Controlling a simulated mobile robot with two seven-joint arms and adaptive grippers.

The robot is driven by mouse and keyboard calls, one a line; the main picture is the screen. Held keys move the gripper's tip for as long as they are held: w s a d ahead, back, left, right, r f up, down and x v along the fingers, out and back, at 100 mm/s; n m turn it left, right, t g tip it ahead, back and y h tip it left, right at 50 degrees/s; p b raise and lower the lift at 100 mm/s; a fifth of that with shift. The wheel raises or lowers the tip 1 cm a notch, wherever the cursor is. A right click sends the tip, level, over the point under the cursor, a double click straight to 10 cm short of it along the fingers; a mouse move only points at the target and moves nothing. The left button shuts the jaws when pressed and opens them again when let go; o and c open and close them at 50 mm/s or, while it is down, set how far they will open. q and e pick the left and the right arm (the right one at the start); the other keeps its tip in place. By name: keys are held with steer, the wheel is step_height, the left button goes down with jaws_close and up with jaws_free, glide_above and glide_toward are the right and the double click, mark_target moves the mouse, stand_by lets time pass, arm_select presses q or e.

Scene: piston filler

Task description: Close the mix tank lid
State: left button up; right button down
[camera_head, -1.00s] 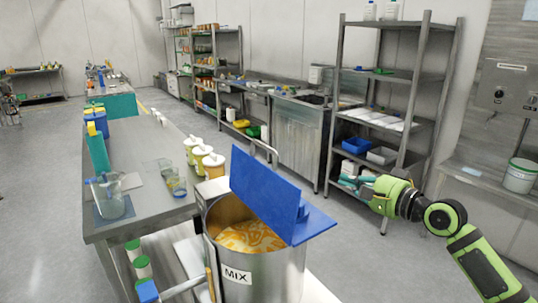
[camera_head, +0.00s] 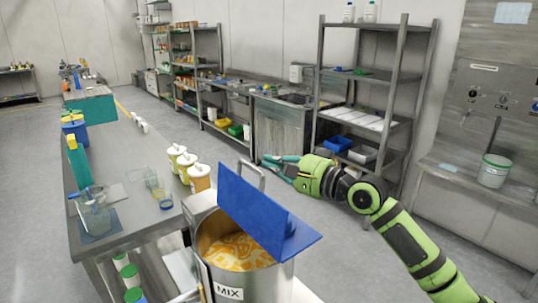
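The steel mix tank (camera_head: 262,287), labelled MIX, stands at the bottom centre. Its blue lid (camera_head: 250,207) is raised at a steep tilt, and a flat blue part (camera_head: 302,243) covers the tank's right side. The orange and cream contents (camera_head: 238,250) show through the open left side. A grey metal loop handle (camera_head: 252,168) shows at the lid's upper edge. My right gripper (camera_head: 268,162) is just right of this handle in the picture, with its teal fingers apart and pointing left. Contact with the handle cannot be told. My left gripper is out of view.
A steel table (camera_head: 130,222) at left holds a clear jug (camera_head: 93,212), beakers and several yellow-and-white tubs (camera_head: 187,166). A shelf rack (camera_head: 398,90) stands behind my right arm. A white bucket (camera_head: 493,170) sits on a bench at right. Grey floor is open between.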

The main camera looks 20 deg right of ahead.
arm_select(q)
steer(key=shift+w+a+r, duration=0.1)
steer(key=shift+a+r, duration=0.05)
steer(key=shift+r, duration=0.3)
arm_select(e)
steer(key=shift+s+a, duration=0.4)
steer(key=shift+a, duration=0.3)
arm_select(q)
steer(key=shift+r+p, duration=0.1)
steer(key=shift+p, duration=0.2)
